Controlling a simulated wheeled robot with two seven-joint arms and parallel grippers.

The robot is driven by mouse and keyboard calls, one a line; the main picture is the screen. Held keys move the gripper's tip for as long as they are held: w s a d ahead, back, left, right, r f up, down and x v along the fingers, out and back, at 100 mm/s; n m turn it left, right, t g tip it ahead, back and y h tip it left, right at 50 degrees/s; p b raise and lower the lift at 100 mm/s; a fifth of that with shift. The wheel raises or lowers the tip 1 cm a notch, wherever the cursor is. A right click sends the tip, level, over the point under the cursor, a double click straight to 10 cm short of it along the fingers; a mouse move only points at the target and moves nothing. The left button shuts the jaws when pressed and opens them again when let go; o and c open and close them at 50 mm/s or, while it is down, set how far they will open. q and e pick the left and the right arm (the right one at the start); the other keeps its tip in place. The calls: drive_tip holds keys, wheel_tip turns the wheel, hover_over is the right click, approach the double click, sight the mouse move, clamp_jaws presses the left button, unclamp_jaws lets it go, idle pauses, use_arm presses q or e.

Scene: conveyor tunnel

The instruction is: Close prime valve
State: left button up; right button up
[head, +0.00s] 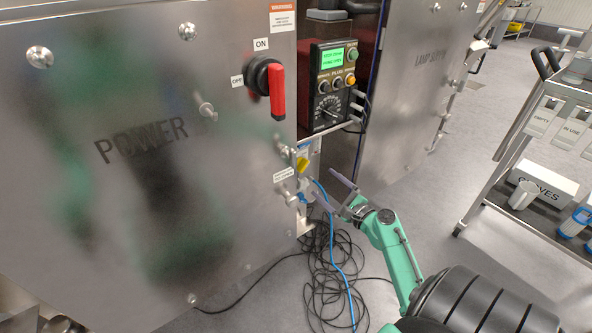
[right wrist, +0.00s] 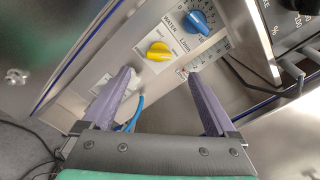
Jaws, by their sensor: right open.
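A narrow metal panel on the side of the machine carries a yellow knob (head: 302,164) and a blue knob. In the right wrist view the yellow knob (right wrist: 158,52) sits on a white label, and the blue knob (right wrist: 196,20) is above right of it, by lettering reading "WATER". I cannot read which control is the prime valve. My right gripper (head: 324,186) is open and empty, just in front of the panel. In the right wrist view its fingers (right wrist: 158,78) spread below the yellow knob, touching neither knob. My left gripper is not in view.
A red-handled switch (head: 277,90) juts from the steel power door (head: 110,200). A control box (head: 331,85) stands above the panel. Black cables and a blue hose (head: 332,245) lie on the floor below. A cart (head: 500,185) stands at the right, with free floor before it.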

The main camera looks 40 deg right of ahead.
sight(305, 168)
drive_tip(key=w, duration=0.5)
drive_tip(key=w+b, duration=0.1)
drive_tip(key=w, duration=0.4)
drive_tip(key=shift+d+f, duration=0.2)
drive_tip(key=shift+w, duration=0.4)
drive_tip(key=c, duration=1.4)
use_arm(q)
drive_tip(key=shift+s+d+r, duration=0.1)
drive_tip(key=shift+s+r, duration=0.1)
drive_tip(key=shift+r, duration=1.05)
use_arm(e)
drive_tip(key=shift+o, duration=0.2)
